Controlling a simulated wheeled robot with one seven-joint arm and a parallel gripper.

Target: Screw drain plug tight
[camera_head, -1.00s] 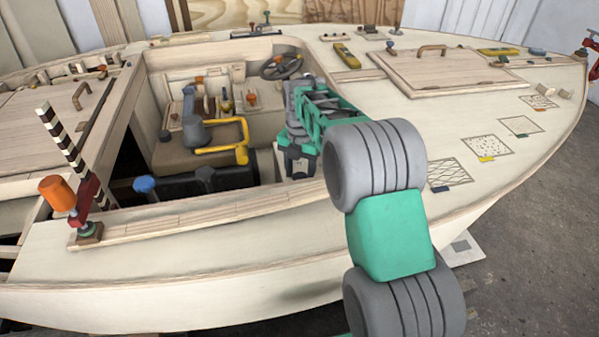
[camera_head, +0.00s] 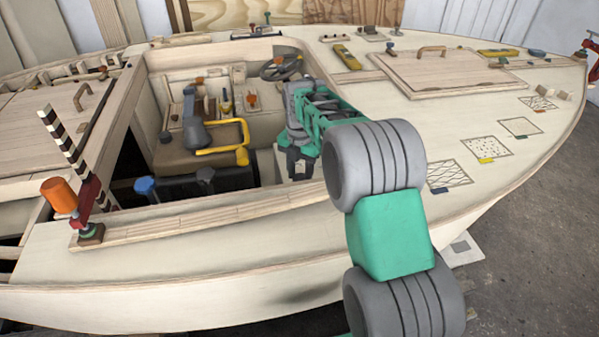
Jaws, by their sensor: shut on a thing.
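My gripper (camera_head: 293,168) points down inside the cockpit, at its right end, over a pale block or ledge (camera_head: 304,173). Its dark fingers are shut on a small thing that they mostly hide. From its place this is probably the drain plug, but I cannot make out its shape or thread, nor how deep it sits. My green and grey arm covers the area to the right of the gripper.
A yellow bent handle (camera_head: 222,151) and a grey lever (camera_head: 192,128) stand left of the gripper. A blue knob (camera_head: 146,186) is near the cockpit edge. A steering wheel (camera_head: 281,68) is behind.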

